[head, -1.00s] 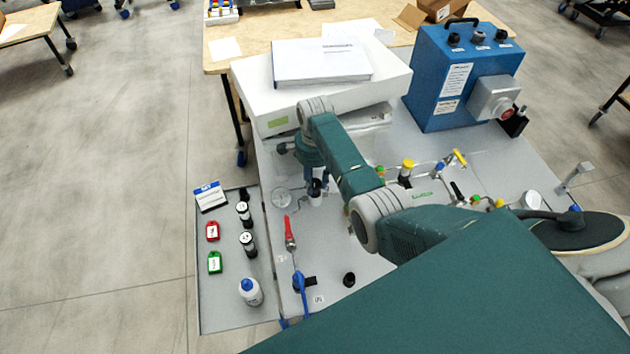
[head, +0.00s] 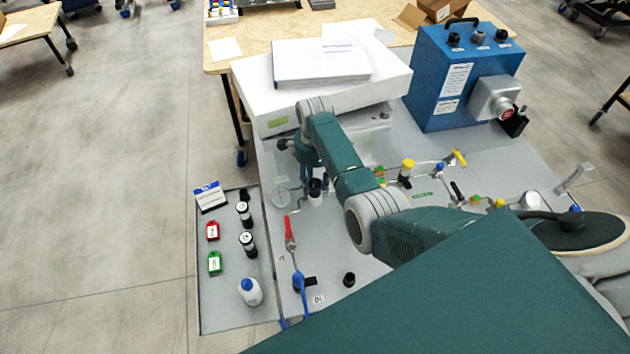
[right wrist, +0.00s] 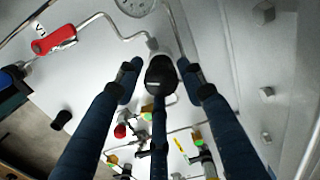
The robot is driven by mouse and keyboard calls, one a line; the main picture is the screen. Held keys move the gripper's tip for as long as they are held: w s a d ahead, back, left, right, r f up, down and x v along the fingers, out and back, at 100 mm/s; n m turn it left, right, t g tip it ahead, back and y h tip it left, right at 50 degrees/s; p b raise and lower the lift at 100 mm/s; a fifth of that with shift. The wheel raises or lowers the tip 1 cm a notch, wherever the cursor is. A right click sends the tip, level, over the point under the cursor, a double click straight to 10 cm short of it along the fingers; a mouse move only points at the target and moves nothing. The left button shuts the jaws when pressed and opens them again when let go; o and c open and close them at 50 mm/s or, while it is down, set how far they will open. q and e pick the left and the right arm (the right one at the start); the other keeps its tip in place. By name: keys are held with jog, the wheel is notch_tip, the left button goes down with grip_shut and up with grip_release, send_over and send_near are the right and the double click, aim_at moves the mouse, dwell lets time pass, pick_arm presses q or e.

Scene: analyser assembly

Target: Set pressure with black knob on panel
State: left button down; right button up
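The black knob (head: 315,186) stands on a pale fitting on the grey panel (head: 345,240), just right of a round gauge (head: 281,198). In the right wrist view the black knob (right wrist: 160,75) shows between the dark fingers of my right gripper (right wrist: 158,70). Two fingertips are at its left and right sides with narrow gaps; the third finger is below it in the picture. My right gripper (head: 318,178) is open at the knob; in the head view the forearm partly covers it. The gauge (right wrist: 135,4) is cut off at the top edge. My left gripper is not in view.
A red-handled valve (head: 289,232) and a blue-handled valve (head: 300,290) lie left of the arm. Yellow-topped valves (head: 407,166) and piping are to the right. A white box (head: 320,105) and a blue unit (head: 465,75) stand behind. A side tray (head: 225,305) holds tags and bottles.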

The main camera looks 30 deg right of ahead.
aim_at(313, 183)
jog(key=shift+o, duration=0.4)
jog(key=shift+r, duration=0.1)
notch_tip(313, 183, up, 12)
dwell(0.3)
dwell(0.4)
